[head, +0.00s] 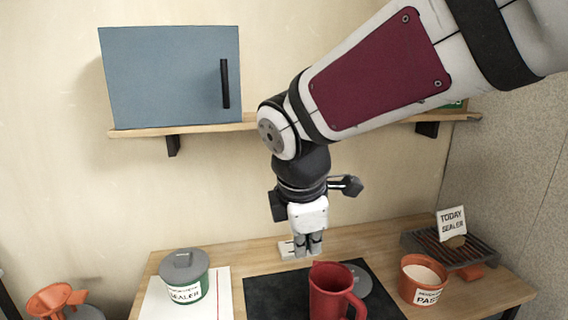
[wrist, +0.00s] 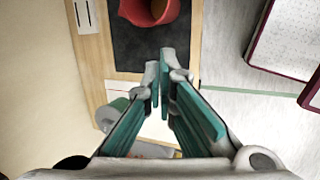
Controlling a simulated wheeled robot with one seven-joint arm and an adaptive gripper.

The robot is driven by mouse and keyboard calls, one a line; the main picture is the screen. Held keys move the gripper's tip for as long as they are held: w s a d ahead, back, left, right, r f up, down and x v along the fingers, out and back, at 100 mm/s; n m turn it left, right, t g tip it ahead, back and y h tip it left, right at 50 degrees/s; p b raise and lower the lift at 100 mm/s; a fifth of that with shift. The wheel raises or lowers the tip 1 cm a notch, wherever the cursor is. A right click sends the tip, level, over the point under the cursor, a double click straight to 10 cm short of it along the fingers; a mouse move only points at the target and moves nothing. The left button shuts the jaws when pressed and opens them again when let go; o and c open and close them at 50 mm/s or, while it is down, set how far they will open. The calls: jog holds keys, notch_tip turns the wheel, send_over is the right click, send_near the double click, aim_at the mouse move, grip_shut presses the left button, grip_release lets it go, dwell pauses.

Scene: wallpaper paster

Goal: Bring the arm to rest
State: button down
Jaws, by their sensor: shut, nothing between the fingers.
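My arm reaches in from the upper right in the head view and bends down over the table. My gripper (head: 308,252) points downward above the back of the wooden table (head: 254,262), behind the red jug (head: 328,290). Its fingers are together with nothing between them. In the wrist view my gripper (wrist: 159,72) shows its teal-padded fingers close together, with the red jug (wrist: 152,10) beyond the tips. How high the fingertips are above the table is hard to tell.
A lidded sealer pot (head: 184,282) stands on a white sheet (head: 220,295) at left. The jug is on a black mat (head: 262,298). An orange paste pot (head: 422,280) and a rack (head: 470,250) with a "TODAY SEALER" card (head: 451,222) are at right. A blue cabinet (head: 165,75) sits on the wall shelf (head: 190,128).

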jog(key=s+d+r+m+p, duration=0.2)
jog(key=s+d+m, duration=0.6)
jog(key=s+m, duration=0.2)
jog(key=s+d+r+m+y+p, duration=0.1)
jog(key=s+d+r+m+p, duration=0.1)
jog(key=s+d+m, duration=0.5)
jog(key=s+r+m, duration=0.1)
jog(key=s+m, duration=0.2)
jog(key=s, duration=0.1)
jog(key=shift+s+d+p, duration=0.3)
jog(key=shift+s+d, duration=0.05)
jog(key=shift+s, duration=0.05)
